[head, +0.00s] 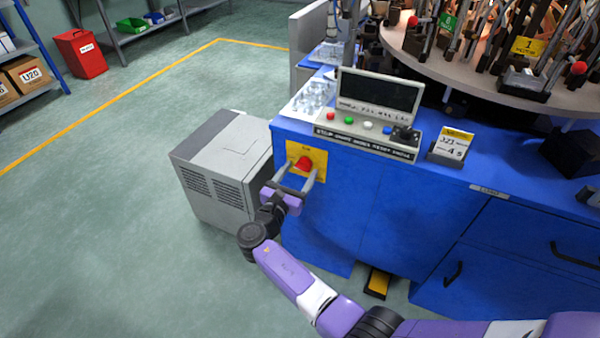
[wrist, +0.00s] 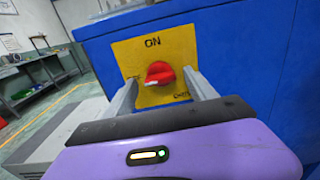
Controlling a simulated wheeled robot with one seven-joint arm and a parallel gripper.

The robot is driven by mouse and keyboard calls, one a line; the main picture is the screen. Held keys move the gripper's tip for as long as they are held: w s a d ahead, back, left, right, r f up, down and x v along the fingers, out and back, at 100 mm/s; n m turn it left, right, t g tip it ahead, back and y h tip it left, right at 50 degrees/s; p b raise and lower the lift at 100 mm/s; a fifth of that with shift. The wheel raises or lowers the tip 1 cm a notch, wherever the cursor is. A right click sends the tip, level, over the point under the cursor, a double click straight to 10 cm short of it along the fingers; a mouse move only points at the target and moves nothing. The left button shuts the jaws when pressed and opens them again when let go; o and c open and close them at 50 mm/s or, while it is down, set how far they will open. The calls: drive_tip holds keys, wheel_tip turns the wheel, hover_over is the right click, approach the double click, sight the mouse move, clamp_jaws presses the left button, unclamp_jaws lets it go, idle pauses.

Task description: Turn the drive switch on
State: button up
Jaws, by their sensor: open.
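The drive switch is a red rotary knob (head: 304,164) on a yellow plate (head: 318,157) on the blue cabinet's front face. In the wrist view the red knob (wrist: 160,74) shows in the middle, with a white-tipped pointer at its lower left. "ON" is printed above it on the yellow plate (wrist: 155,52); other labels at the sides are partly hidden by the fingers. My gripper (head: 291,182) is open, and its two fingers reach toward the plate on either side of the knob. In the wrist view my gripper's fingers (wrist: 160,90) stand apart from the knob, left and right.
A grey vented box (head: 222,165) stands on the floor left of the blue cabinet (head: 385,210). A control panel (head: 368,130) with coloured buttons and a dark screen sits on the cabinet top. A yellow pedal (head: 377,284) is at its foot. The floor at left is clear.

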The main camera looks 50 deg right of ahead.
drive_tip(key=shift+w+d, duration=0.15)
drive_tip(key=shift+d, duration=0.25)
drive_tip(key=c, duration=1.4)
